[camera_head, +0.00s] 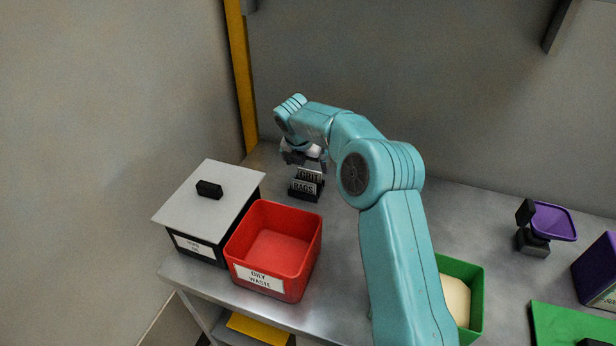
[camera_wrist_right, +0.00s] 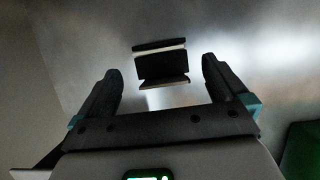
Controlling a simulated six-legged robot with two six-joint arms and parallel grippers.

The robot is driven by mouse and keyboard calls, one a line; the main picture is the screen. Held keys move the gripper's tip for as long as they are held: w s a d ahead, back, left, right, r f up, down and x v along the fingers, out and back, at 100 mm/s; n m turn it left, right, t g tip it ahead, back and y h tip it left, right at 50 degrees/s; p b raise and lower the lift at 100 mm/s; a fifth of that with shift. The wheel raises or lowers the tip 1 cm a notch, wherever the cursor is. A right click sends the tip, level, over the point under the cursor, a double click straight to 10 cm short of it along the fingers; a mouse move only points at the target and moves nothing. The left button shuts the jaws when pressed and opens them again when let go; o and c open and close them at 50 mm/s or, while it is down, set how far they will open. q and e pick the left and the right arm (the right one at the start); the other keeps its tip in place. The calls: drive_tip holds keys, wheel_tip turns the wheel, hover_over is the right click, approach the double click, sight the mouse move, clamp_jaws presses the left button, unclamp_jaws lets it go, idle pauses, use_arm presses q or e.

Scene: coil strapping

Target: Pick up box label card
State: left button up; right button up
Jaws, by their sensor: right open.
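The label card (camera_head: 309,177), lettered "GRIT BAGS", stands in a small black holder (camera_head: 304,196) on the metal table near the back. My right gripper (camera_head: 304,160) is just above the card, pointing down, and partly covers its top. In the right wrist view, the dark holder with the card (camera_wrist_right: 160,66) lies beyond and between the two spread fingers of my right gripper (camera_wrist_right: 159,68). The fingers are open with nothing between them, and they look apart from the card. My left gripper is not in view.
A green bin (camera_head: 474,300), a purple tray on a stand (camera_head: 553,222) and a purple box (camera_head: 600,272) are at the right. Walls close the back and left.

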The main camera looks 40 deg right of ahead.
sight(310, 171)
drive_tip(key=shift+x, duration=1.25)
drive_tip(key=x, duration=0.1)
drive_tip(key=p+x, duration=0.1)
drive_tip(key=x, duration=0.2)
drive_tip(key=shift+w+d+f, duration=0.1)
drive_tip(key=shift+w+d, duration=0.2)
drive_tip(key=shift+w, duration=0.05)
drive_tip(key=shift+s+a, duration=0.1)
drive_tip(key=shift+s, duration=0.05)
drive_tip(key=c, duration=0.8)
